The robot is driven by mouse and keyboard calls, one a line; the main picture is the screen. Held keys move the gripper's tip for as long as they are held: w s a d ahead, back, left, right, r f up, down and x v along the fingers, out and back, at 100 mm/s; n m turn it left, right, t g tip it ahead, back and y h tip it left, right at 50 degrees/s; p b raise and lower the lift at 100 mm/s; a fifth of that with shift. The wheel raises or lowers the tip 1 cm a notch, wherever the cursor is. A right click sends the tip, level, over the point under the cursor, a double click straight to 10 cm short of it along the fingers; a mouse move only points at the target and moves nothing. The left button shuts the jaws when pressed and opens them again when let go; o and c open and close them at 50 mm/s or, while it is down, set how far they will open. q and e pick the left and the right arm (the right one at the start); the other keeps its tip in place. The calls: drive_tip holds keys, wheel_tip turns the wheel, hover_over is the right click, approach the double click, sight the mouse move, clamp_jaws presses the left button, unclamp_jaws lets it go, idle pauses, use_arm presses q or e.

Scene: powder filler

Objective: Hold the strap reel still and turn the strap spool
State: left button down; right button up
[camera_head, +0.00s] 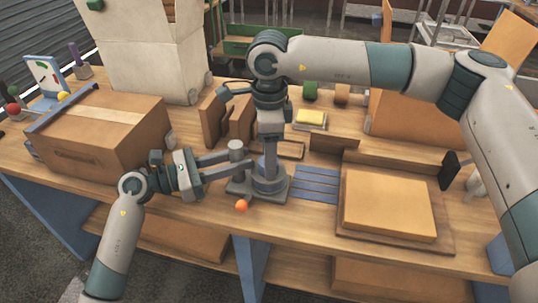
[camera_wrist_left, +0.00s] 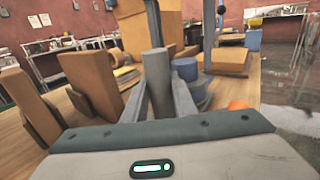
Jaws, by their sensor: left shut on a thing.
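The strap reel (camera_head: 243,190) is a grey base on the bench with an upright grey post (camera_head: 236,152) and a blue spool beside it. In the left wrist view the post (camera_wrist_left: 156,78) stands between my left fingers and the blue spool (camera_wrist_left: 186,70) is just right of it. My left gripper (camera_head: 238,165) comes in level from the left and is shut on the post. My right gripper (camera_head: 268,160) points straight down over the spool, hiding much of it. I cannot tell whether its fingers are open or closed. An orange ball (camera_head: 241,205) is at the base's front edge.
A taped carton (camera_head: 100,135) is at the left. Brown upright boxes (camera_head: 228,118) stand behind the reel. Blue strips (camera_head: 316,184) and a flat carton (camera_head: 388,205) lie to the right. A yellow sponge (camera_head: 311,117) is farther back. The bench's front edge is close to the reel.

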drive_tip(key=c, duration=1)
drive_tip(key=shift+c, duration=0.2)
drive_tip(key=shift+m, duration=0.5)
drive_tip(key=m, duration=0.2)
drive_tip(key=shift+m, duration=0.4)
drive_tip(key=m, duration=0.3)
drive_tip(key=shift+m, duration=0.3)
drive_tip(key=m, duration=0.6)
drive_tip(key=shift+m, duration=0.3)
